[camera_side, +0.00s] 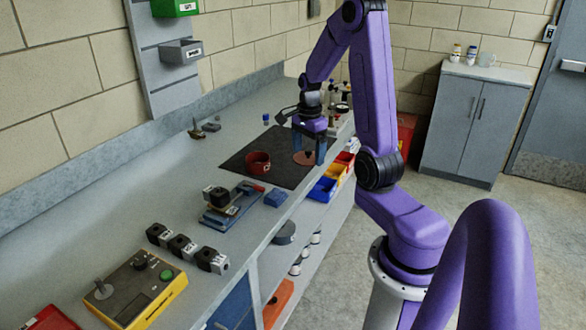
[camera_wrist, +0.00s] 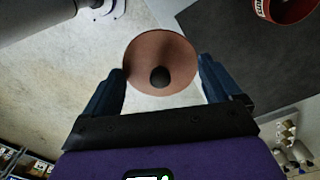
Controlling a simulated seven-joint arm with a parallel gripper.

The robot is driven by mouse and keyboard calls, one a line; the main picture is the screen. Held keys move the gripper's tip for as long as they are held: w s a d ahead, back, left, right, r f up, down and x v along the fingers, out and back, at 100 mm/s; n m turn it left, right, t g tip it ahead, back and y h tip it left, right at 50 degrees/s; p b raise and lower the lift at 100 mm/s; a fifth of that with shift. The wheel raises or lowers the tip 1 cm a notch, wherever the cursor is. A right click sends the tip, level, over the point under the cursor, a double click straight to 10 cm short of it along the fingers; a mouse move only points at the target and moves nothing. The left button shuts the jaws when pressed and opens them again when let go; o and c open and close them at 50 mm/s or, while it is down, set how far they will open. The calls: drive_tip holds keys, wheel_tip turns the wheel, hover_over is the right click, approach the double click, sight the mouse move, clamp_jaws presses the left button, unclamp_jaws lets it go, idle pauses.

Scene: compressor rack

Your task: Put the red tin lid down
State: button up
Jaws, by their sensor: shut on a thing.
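My gripper (camera_side: 308,155) is shut on the red tin lid (camera_side: 303,159), a flat reddish-brown disc with a black knob. In the wrist view, the lid (camera_wrist: 160,45) sits between the two blue fingertips (camera_wrist: 161,70), one at each side of its rim. The lid looks roughly level, near the front edge of the dark mat (camera_side: 236,157); whether it touches anything underneath is unclear. The red tin (camera_side: 258,163) stands on the mat, left of the gripper, and part of the tin shows at the wrist view's top right (camera_wrist: 284,9).
Blue, yellow and red bins (camera_side: 322,189) line the bench front below the gripper. Several black blocks (camera_side: 182,247) and a yellow control box (camera_side: 137,290) are farther left. Bare mat surrounds the tin.

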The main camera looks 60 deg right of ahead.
drive_tip(key=w+d+f, duration=0.2)
drive_tip(key=w+d, duration=0.1)
drive_tip(key=w, duration=0.1)
hover_over(293, 175)
drive_tip(key=f, duration=0.5)
drive_tip(key=shift+s+a, duration=0.3)
drive_tip(key=shift+s, duration=0.1)
drive_tip(key=shift+w+d+f, duration=0.3)
drive_tip(key=shift+w+f, duration=0.1)
drive_tip(key=shift+f, duration=1.7)
drive_tip(key=shift+f, duration=0.15)
